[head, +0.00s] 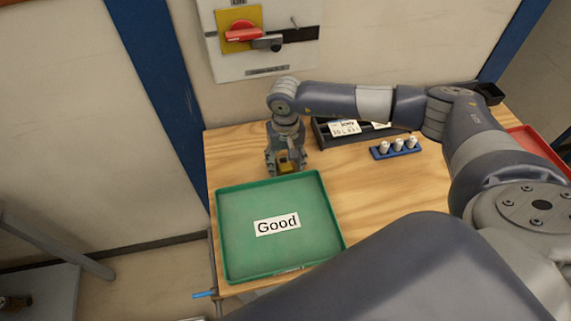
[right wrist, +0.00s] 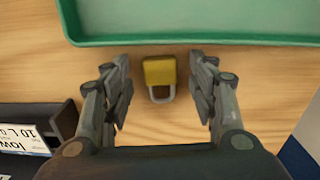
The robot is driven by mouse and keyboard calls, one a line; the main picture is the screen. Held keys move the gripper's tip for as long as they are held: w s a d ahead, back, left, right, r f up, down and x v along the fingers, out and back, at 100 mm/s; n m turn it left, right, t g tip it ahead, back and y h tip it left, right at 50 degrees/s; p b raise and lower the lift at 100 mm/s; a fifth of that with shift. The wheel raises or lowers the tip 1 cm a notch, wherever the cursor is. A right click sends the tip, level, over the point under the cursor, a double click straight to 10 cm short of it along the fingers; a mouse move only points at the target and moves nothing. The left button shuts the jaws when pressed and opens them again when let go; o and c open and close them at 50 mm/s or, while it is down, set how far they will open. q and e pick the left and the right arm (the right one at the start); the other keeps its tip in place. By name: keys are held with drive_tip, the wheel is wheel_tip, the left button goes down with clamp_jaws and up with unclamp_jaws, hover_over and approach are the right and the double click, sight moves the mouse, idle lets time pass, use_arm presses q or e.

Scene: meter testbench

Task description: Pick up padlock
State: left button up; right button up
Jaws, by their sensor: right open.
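A yellow padlock (right wrist: 159,72) with a grey shackle lies on the wooden table, between the two fingers of my right gripper (right wrist: 160,98) in the right wrist view. The fingers stand apart on both sides of it and do not touch it. In the head view the padlock (head: 284,167) is partly hidden under my right gripper (head: 287,165), which points down behind the green tray. My left gripper is not in view.
The green tray (head: 240,208) labelled Good is right beside the padlock. A black tray (head: 322,134) with labelled meters and a blue holder (head: 378,153) with white pieces stand to the right. A wall panel with a red switch (head: 243,33) hangs behind. A red tray (head: 535,143) is at the far right.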

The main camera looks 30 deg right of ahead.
sight(287, 168)
drive_tip(key=shift+c, duration=0.5)
drive_tip(key=c, duration=1.1)
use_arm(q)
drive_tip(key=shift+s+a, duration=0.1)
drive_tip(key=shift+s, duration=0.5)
use_arm(e)
drive_tip(key=shift+o, duration=0.2)
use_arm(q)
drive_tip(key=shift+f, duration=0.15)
use_arm(e)
drive_tip(key=shift+r, duration=0.15)
